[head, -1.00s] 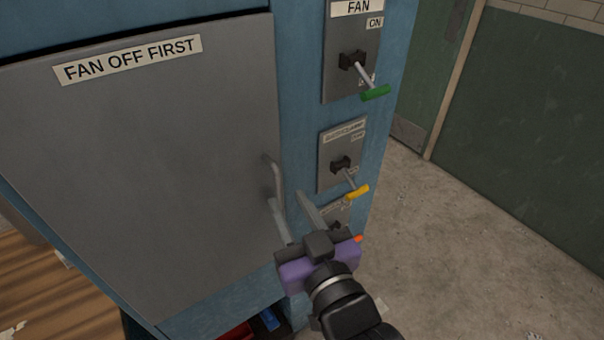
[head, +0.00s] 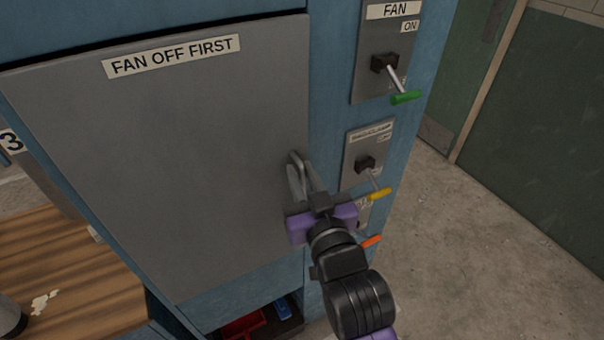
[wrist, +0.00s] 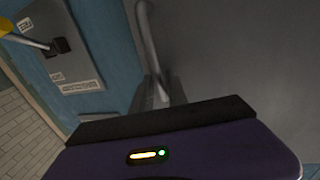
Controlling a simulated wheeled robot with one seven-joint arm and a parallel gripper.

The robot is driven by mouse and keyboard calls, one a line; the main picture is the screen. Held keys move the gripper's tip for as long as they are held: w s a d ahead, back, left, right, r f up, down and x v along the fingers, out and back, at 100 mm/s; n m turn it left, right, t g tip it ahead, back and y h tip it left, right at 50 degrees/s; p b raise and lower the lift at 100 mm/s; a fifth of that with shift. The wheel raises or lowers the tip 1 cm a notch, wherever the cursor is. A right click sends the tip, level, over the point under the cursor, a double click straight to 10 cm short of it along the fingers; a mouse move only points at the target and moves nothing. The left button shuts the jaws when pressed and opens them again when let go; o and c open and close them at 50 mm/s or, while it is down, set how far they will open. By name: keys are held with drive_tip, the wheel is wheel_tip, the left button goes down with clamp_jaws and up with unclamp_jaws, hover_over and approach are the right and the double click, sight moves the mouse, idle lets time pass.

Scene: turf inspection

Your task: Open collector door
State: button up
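The collector door (head: 200,180) is a grey panel on a blue cabinet, labelled "FAN OFF FIRST"; it looks closed. Its bar handle (head: 294,163) is at the right edge. My gripper (head: 304,172) is at the handle, with its fingers drawn in on either side of it. In the wrist view the handle (wrist: 148,45) runs down between the fingers (wrist: 158,92). The fingers' exact contact is partly hidden. The fan lever (head: 404,97) has a green grip and points down, away from the "ON" label.
A yellow-tipped lever (head: 380,194) and an orange-tipped lever (head: 371,241) are close to the right of my gripper. A wooden surface (head: 70,265) is at lower left. Red and blue items lie in an opening below the door. Concrete floor (head: 480,260) on the right is clear.

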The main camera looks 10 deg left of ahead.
clamp_jaws()
idle(1.3)
